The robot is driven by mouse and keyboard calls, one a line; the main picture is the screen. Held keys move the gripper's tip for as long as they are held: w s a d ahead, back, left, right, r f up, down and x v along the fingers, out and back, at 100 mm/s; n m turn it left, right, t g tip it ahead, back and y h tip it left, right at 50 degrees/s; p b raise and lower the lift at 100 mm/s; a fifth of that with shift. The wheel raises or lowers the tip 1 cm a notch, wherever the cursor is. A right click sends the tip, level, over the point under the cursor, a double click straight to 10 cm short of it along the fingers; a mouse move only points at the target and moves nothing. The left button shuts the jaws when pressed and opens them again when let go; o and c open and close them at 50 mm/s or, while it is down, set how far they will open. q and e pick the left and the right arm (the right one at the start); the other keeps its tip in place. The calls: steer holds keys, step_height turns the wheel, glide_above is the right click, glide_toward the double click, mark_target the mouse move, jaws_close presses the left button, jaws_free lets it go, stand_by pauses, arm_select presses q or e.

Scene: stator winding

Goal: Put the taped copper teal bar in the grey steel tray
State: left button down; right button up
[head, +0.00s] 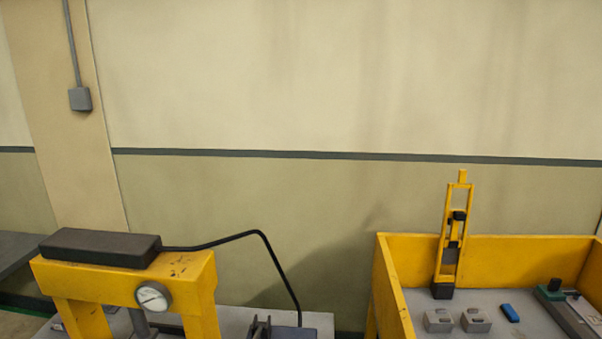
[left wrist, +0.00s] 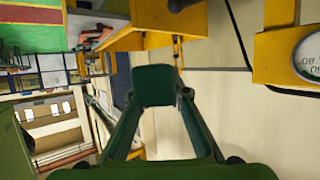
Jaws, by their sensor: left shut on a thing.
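My left gripper (left wrist: 153,100) fills the middle of the left wrist view, with dark green fingers closing in from both sides. It is shut on a dark teal block-like piece (left wrist: 153,86), which appears to be the teal bar seen end-on. No copper or tape can be made out on it. Neither gripper shows in the head view, and my right gripper is in no view. I cannot make out the grey steel tray in either view.
A yellow press (head: 180,285) with a gauge and black cable stands at lower left. At right, a yellow-walled bench (head: 480,255) holds a tall yellow tool (head: 452,240), grey blocks (head: 475,320), a small blue block (head: 509,313) and a green-ended device (head: 552,292).

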arm_select(q)
steer(key=d+f+b, duration=0.3)
steer(key=f+b, duration=1)
steer(key=shift+f+b, duration=0.15)
steer(key=shift+b, duration=0.15)
